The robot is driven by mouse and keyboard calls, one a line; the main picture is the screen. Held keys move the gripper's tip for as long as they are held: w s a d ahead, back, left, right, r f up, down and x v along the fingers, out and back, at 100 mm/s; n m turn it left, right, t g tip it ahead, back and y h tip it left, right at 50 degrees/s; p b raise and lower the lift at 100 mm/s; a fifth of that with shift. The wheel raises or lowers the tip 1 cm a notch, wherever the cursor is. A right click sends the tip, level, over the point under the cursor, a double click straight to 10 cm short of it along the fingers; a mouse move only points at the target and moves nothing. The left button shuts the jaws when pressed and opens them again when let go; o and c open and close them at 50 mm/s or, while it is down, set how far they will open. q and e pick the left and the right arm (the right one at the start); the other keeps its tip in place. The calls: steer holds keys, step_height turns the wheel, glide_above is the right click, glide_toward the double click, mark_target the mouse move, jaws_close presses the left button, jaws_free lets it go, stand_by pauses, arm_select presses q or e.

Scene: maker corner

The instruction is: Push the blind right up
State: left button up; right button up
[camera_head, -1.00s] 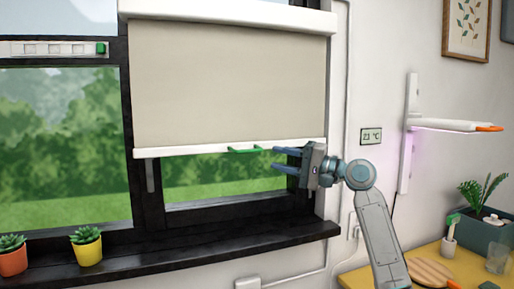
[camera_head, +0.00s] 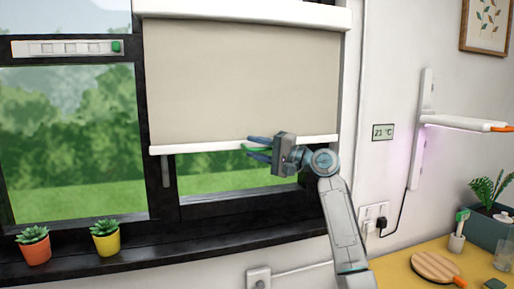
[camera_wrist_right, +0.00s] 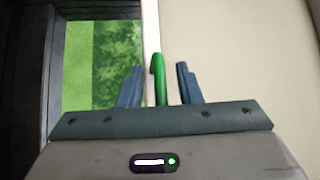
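A beige roller blind (camera_head: 240,85) hangs over the right window pane and covers most of it. Its white bottom bar (camera_head: 205,147) has a green handle (camera_head: 256,149) near the middle. In the right wrist view the green handle (camera_wrist_right: 158,78) stands between the two blue fingers of my right gripper (camera_wrist_right: 158,88), with gaps on both sides. In the head view my right gripper (camera_head: 258,148) is at the bar, its fingers open around the handle, partly hiding it. My left gripper is not in view.
A dark sill (camera_head: 190,245) runs below the window with an orange pot (camera_head: 35,248) and a yellow pot (camera_head: 107,240) at left. A wall lamp (camera_head: 466,124) and a yellow table (camera_head: 405,262) are at right. Open glass shows below the blind.

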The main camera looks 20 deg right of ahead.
mark_target(258, 44)
jaws_close()
step_height(258, 44, up, 27)
steer(key=p, duration=1.3)
steer(key=shift+r, duration=0.15)
jaws_free()
steer(key=b+v, duration=0.5)
steer(key=v, duration=0.6)
steer(key=shift+b, duration=0.3)
